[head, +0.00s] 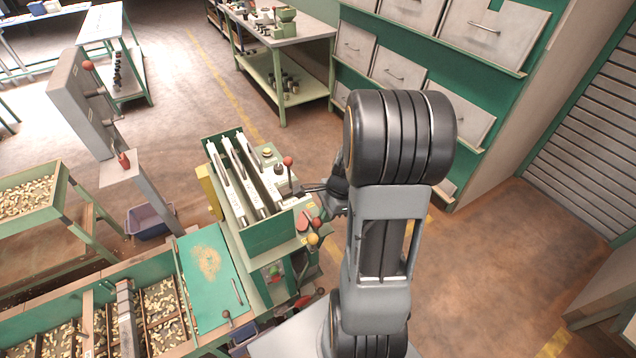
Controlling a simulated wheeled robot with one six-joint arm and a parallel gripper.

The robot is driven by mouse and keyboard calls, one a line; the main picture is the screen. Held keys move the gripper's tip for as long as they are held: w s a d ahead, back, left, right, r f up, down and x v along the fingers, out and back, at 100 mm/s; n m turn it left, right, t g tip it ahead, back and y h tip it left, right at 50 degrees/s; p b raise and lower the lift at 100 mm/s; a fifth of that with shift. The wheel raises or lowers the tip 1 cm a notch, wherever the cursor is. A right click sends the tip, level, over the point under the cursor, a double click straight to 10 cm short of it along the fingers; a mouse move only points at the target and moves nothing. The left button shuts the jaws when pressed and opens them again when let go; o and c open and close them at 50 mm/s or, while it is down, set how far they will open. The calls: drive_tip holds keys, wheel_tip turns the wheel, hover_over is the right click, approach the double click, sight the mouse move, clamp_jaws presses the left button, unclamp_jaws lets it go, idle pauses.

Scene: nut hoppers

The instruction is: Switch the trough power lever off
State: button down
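A green trough machine (268,238) with white channels stands in the middle of the head view. A lever with a red ball knob (288,161) stands upright at its right side. A second red-knobbed lever (317,222) and a yellow-knobbed lever (313,239) stick out at its front right corner. I cannot tell from labels which one is the power lever. My gripper (312,188) is just right of the upright red-knobbed lever, pointing left towards its shaft. It is small and partly hidden by my wrist, so neither contact nor finger opening can be made out.
A grey post panel (84,105) with red-knobbed levers stands at the left. Bins of nuts (60,340) fill the lower left, beside a green board (212,280). A drawer cabinet (440,95) stands behind my arm. Floor at the right is clear.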

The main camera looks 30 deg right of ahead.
idle(0.5)
drive_tip(key=s+d+r, duration=0.1)
drive_tip(key=d+r, duration=0.5)
drive_tip(key=r, duration=0.4)
drive_tip(key=shift+s+d+r+p, duration=0.15)
drive_tip(key=shift+d+r+p, duration=0.05)
drive_tip(key=shift+d+p, duration=0.15)
idle(0.3)
